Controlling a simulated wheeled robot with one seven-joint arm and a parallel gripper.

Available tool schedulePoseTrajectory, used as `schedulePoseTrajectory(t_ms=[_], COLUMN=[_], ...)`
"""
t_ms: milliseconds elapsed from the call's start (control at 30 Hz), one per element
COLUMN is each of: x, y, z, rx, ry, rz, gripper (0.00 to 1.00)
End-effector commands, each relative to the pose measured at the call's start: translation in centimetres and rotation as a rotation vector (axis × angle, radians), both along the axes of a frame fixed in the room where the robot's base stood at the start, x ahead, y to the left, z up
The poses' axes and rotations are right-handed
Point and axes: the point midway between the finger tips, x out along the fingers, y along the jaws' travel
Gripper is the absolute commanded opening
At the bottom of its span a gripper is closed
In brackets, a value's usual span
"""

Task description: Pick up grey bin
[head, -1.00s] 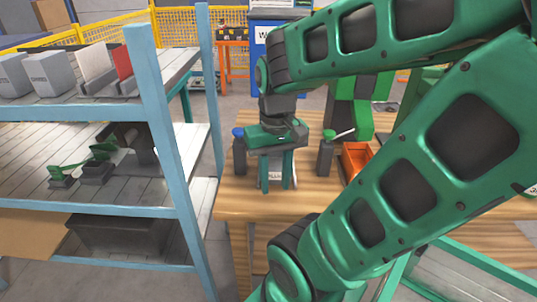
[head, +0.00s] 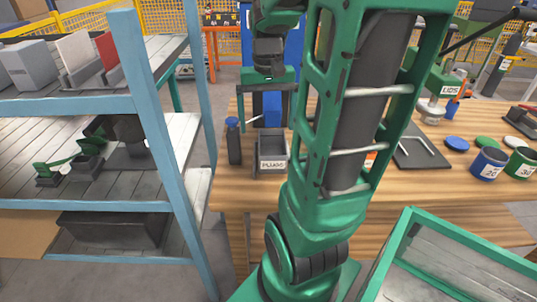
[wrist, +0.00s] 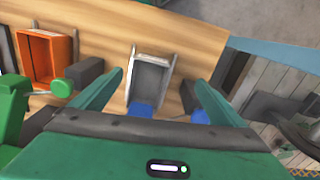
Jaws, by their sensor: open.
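The grey bin (head: 273,166), labelled PLUGS, sits upright on the wooden workbench near its left front edge. In the wrist view the empty-looking grey bin (wrist: 151,76) lies in the gap between the fingers, seen from above. My gripper (head: 265,102) is open and empty, above and apart from the bin in the head view. Its two green fingers (wrist: 158,80) spread to either side of the bin in the wrist view. I cannot tell the exact height between them.
A dark blue-capped bottle (head: 234,145) stands left of the bin. An orange bin (wrist: 38,58) is mostly hidden by my arm in the head view. A blue-posted shelf (head: 160,150) borders the bench on the left. Cups (head: 487,165) and lids are on the right.

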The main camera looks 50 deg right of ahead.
Motion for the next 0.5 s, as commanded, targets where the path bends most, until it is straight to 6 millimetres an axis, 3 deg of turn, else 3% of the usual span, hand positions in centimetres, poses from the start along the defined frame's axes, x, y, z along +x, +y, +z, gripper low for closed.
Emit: schedulePoseTrajectory(t_ms=[33,200,367,500], x=[1.0,3.5,4.4,4.4], y=[-1.7,-5.5,-7.1,-7.2], z=[0.0,-0.2,-0.6,-2.4], rx=[0.000,0.004,0.007,0.009], ry=[0.003,-0.001,-0.003,-0.003], rz=[-0.029,-0.083,-0.103,-0.105], gripper=[0.94,0.94,0.94,0.94])
